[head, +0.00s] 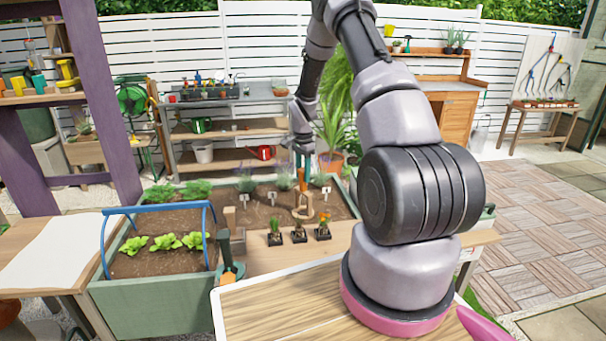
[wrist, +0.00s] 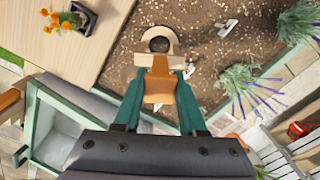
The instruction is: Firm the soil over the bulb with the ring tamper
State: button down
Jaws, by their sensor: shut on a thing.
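My gripper (head: 303,158) has teal fingers and points down over the planter's soil (head: 345,205). In the wrist view my gripper (wrist: 161,76) is shut on the orange-brown handle of the ring tamper (wrist: 158,91). The tamper's pale wooden ring end (wrist: 140,59) lies beyond the fingertips, with a dark round patch inside its opening. In the head view the ring tamper (head: 303,213) hangs upright below the fingers, near the planter's front edge. I cannot tell whether it touches the soil. No bulb can be made out.
Three small black pots (head: 299,236) with plants stand on the wooden ledge in front of the planter. White labels (head: 272,196) and lavender plants (head: 283,177) stand in the soil. A green planter (head: 150,305) with a blue hoop (head: 103,240) is at left.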

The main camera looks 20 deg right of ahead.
jog(key=shift+s+f, duration=0.15)
jog(key=shift+f, duration=0.05)
jog(key=shift+r, duration=5.15)
